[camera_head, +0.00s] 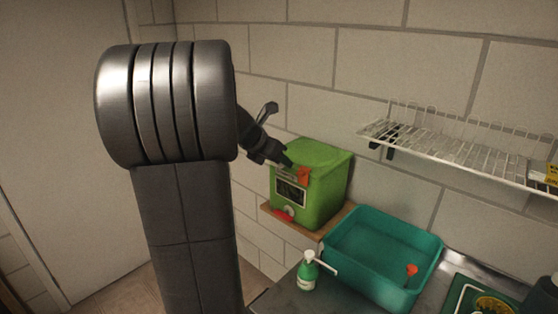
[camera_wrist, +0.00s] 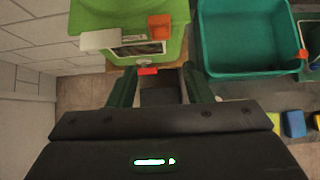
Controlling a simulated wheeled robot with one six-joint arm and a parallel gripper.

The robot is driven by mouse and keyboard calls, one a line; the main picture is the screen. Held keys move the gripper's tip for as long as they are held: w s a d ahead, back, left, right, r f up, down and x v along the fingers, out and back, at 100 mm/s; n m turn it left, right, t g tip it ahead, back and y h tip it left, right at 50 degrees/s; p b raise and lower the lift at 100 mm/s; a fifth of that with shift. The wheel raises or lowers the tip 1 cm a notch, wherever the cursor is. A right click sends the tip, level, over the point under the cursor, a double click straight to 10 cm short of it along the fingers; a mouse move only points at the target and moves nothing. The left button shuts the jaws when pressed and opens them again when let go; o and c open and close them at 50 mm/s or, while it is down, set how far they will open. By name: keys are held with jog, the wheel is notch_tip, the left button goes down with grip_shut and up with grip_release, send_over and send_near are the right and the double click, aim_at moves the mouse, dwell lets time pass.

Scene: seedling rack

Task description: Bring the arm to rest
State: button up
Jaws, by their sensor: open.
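My arm rises large at the left of the head view, with my gripper (camera_head: 284,162) small behind it, in front of the upper part of a green box-like appliance (camera_head: 328,179). In the wrist view my gripper (camera_wrist: 160,88) is open, its two dark fingers apart with nothing between them. The green appliance (camera_wrist: 182,35) lies just ahead of the fingertips there. It has a dark window, an orange part (camera_wrist: 160,27) and a red part (camera_wrist: 148,71) on its front. Whether a finger touches it I cannot tell.
A teal basin (camera_head: 345,262) stands right of the appliance, near a green-and-white pump bottle (camera_head: 309,271) on the grey counter. A white wire rack (camera_head: 455,149) hangs on the tiled wall. Small yellow (camera_wrist: 273,122) and blue (camera_wrist: 293,124) items lie at right in the wrist view.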

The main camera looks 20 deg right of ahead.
aim_at(299, 175)
jog(key=shift+d+f, duration=0.1)
jog(key=p+x, duration=0.1)
jog(key=x, duration=1.2)
jog(key=shift+w+d+f, duration=0.1)
jog(key=shift+d+f, duration=0.1)
jog(key=shift+f, duration=0.05)
jog(key=shift+f, duration=0.1)
jog(key=shift+a+h, duration=0.15)
jog(key=shift+h, duration=0.25)
dwell(1.4)
jog(key=shift+s+a+f+t+h, duration=0.3)
jog(key=shift+t+h, duration=0.3)
jog(key=shift+h, duration=0.2)
